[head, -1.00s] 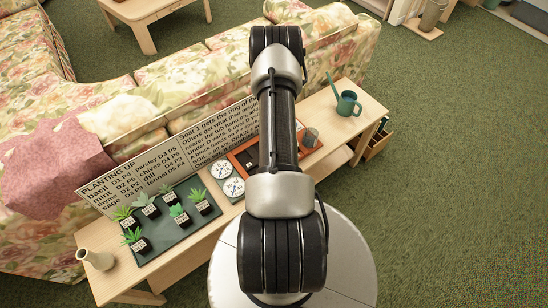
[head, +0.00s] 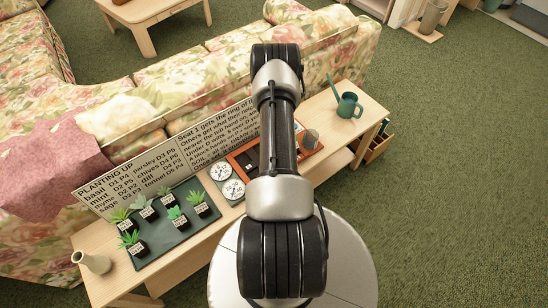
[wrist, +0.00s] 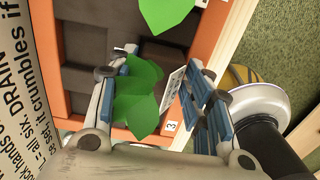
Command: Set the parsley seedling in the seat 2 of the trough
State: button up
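The trough shows in the wrist view with an orange rim (wrist: 43,45) and dark compartments; a small "3" tag (wrist: 171,126) is on its near rim. In the head view the trough (head: 240,167) is partly behind my arm. My gripper (wrist: 160,78), with blue finger pads, is over the trough, its fingers on both sides of a green-leaved seedling (wrist: 138,98) with a white label. The label's name is unreadable, so I cannot confirm parsley. The pot is mostly hidden, and I cannot tell whether it touches the trough floor. Another green leaf (wrist: 165,12) shows at the top.
A dark tray (head: 168,243) with several labelled seedlings stands left of the trough. Two white dials (head: 233,189) lie between them. A text board (head: 165,160) stands behind. A pale vase (head: 92,262) is at the left end, a green watering can (head: 348,105) at the right.

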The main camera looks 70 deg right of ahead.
jog(key=shift+o, duration=1)
notch_tip(320, 180, up, 12)
jog(key=p, duration=0.4)
jog(key=w+a+r+m, duration=0.1)
jog(key=w+a+r, duration=0.2)
jog(key=w+r, duration=0.35)
jog(key=w+a+r+m, duration=0.15)
jog(key=w+r, duration=0.25)
jog(key=r, duration=0.6)
jog(key=w+a+r+m+t+h, duration=0.1)
jog(key=w+a+r, duration=0.2)
jog(key=a+r, duration=0.35)
jog(key=w+a+r+m+t, duration=0.1)
jog(key=w+a+r, duration=0.1)
jog(key=a+r, duration=0.45)
jog(key=a+r+m, duration=0.2)
jog(key=a+r, duration=0.6)
jog(key=a, duration=0.1)
jog(key=s+a+r+m+t, duration=0.1)
jog(key=s+a+r+m, duration=0.1)
jog(key=s+a, duration=0.5)
jog(key=s+a+r+m+t+y, duration=0.1)
jog(key=s+a+r+m, duration=0.2)
jog(key=s+a+r, duration=0.2)
jog(key=s+a, duration=0.3)
jog(key=a, duration=0.2)
jog(key=shift+a+t, duration=0.25)
jog(key=shift+t, duration=0.05)
